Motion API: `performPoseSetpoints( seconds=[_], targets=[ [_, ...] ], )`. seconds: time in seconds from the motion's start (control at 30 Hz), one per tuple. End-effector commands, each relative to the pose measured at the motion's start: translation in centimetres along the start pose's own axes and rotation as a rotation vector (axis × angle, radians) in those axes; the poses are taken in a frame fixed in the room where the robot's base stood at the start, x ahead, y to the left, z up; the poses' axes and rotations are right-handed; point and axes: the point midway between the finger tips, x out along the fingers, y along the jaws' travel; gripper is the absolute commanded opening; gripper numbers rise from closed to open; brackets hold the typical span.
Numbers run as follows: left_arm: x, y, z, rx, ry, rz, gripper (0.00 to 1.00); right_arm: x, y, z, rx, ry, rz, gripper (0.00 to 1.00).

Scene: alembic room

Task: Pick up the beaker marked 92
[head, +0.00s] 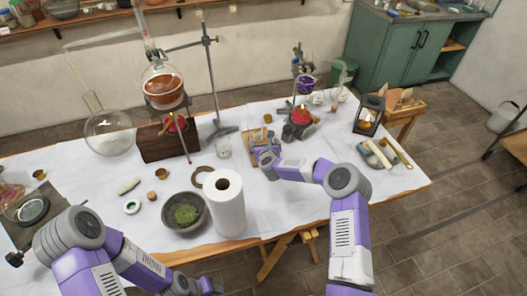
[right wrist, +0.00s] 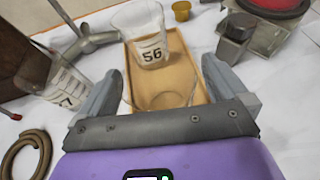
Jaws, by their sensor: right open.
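My right gripper (head: 264,154) is open over a shallow wooden tray (right wrist: 193,73); its jaws (right wrist: 160,72) show in the right wrist view. A clear glass vessel (right wrist: 162,105) shows its rim between the fingers, low and close to the palm; its lower part is hidden and no number shows on it. A clear beaker marked 56 (right wrist: 148,40) stands at the tray's far end, beyond the fingertips. Another beaker (right wrist: 62,80) stands left of the left finger, its number partly cut to a 7. I can read no 92.
A paper towel roll (head: 225,205) and a bowl of green herbs (head: 186,212) stand left of my right arm. A burner stand (head: 298,122) is beyond the tray, right of it. A cork ring (head: 202,175) lies on the cloth. A lantern (head: 369,115) stands at right.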

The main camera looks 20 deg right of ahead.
Motion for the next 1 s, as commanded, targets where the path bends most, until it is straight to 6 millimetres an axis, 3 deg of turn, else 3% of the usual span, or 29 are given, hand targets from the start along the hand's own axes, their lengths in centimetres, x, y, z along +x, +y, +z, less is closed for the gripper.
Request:
performPoseSetpoints(
  seconds=[0.27,0.63,0.87,1.0],
  targets=[
    [0.0,0.0,0.0,0.0,0.0,0.0,0.43,0.2,0.0,0.0,0.0,0.001,0.001,1.0],
    [0.0,0.0,0.0,0.0,0.0,0.0,0.43,0.2,0.0,0.0,0.0,0.001,0.0,0.46],
    [0.0,0.0,0.0,0.0,0.0,0.0,0.43,0.1,0.0,0.2,0.0,-0.001,0.0,0.46],
    [-0.3,0.1,0.0,0.0,0.0,0.0,0.43,-0.5,-0.1,1.7,0.001,-0.003,0.0,0.46]
  ],
)
